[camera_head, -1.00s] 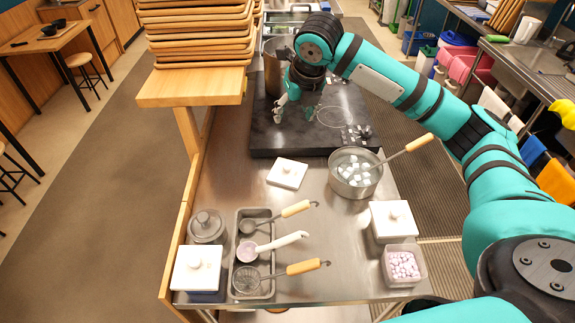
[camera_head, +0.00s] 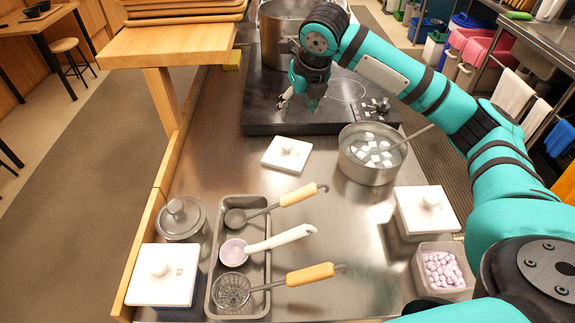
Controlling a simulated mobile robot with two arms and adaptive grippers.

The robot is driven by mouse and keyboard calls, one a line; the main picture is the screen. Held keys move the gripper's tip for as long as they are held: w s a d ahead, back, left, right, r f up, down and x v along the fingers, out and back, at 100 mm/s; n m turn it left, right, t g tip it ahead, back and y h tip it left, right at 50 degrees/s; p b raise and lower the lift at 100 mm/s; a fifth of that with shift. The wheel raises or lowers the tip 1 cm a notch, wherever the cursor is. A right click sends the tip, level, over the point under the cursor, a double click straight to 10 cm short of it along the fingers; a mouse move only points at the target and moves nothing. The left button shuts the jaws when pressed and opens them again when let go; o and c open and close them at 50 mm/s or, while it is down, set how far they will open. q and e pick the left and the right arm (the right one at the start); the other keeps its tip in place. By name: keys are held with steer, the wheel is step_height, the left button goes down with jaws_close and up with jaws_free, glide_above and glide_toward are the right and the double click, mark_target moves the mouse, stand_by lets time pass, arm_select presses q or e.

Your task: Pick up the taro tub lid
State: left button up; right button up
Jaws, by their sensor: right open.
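A loose white square lid with a round knob (camera_head: 286,155) lies flat on the steel counter, just in front of the dark stove. An open clear tub of pale purple balls (camera_head: 442,270), which look like taro, stands at the lower right without a lid. My right gripper (camera_head: 299,103) is open and empty above the stove's front part, beyond the loose lid and apart from it. Its fingers point down. My left gripper is not in view.
A pot of white cubes (camera_head: 370,155) stands right of the loose lid. White-lidded tubs stand at right (camera_head: 427,211) and left (camera_head: 162,275). A steel tray (camera_head: 211,300) holds several utensils, beside a lidded jar (camera_head: 182,218). A wooden shelf (camera_head: 170,45) rises at left.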

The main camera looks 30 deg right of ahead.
step_height(320, 180, down, 2)
steer(key=b, duration=0.1)
glide_above(288, 144)
steer(key=s, duration=0.2)
steer(key=f, duration=1.1)
steer(key=shift+s+a+p, duration=0.2)
steer(key=shift+a+p, duration=0.2)
steer(key=shift+w+d+p+x, duration=0.15)
steer(key=shift+p+x, duration=0.1)
steer(key=shift+x, duration=1.25)
steer(key=shift+w+d+p+x, duration=0.1)
steer(key=shift+d+p+x, duration=0.1)
steer(key=shift+x, duration=1.25)
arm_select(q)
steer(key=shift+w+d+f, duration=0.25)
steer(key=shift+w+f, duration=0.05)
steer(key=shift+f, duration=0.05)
arm_select(e)
steer(key=shift+r, duration=0.15)
steer(key=shift+c, duration=0.3)
jaws_close()
